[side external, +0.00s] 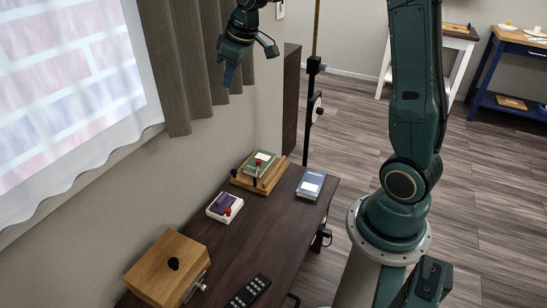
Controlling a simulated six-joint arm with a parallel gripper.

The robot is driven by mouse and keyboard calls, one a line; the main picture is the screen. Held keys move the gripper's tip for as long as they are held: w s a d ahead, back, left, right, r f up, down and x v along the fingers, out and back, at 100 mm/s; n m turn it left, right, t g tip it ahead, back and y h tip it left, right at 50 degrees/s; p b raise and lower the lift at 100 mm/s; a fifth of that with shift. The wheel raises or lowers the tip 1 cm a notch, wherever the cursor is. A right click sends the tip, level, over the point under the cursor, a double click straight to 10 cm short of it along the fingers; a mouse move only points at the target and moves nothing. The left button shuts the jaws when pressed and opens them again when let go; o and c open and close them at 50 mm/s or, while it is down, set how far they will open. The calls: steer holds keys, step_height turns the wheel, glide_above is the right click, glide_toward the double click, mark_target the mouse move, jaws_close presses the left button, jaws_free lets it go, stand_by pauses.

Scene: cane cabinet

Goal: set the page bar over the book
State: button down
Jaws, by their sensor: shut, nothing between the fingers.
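A green book (262,157) lies on a wooden stand (274,180) at the far end of the dark cabinet top. My gripper (229,76) is high above the cabinet, in front of the curtain, pointing down. Its fingers are together and empty, well apart from the book and bar.
A purple-and-white book or box (219,203) with a red knob lies nearer. A blue book (311,184) lies at the right edge. A wooden box (165,270) and a black remote (249,291) are at the near end. The dark cabinet top (262,232) is clear between them.

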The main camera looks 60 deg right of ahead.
steer(key=w+d+f, duration=0.6)
steer(key=f, duration=0.1)
steer(key=n+y, duration=0.1)
steer(key=n, duration=0.1)
glide_above(257, 169)
steer(key=w+d, duration=0.2)
steer(key=w, duration=0.2)
step_height(257, 169, down, 28)
steer(key=shift+s+d+f+g, duration=0.1)
steer(key=shift+s+g, duration=0.15)
steer(key=shift+g, duration=0.05)
steer(key=shift+f, duration=0.15)
steer(key=shift+x, duration=4.8)
steer(key=shift+s+d, duration=0.3)
steer(key=shift+s, duration=0.6)
steer(key=shift+s+d, duration=0.25)
steer(key=shift+s, duration=0.7)
steer(key=shift+s+m, duration=0.1)
steer(key=shift+m, duration=0.2)
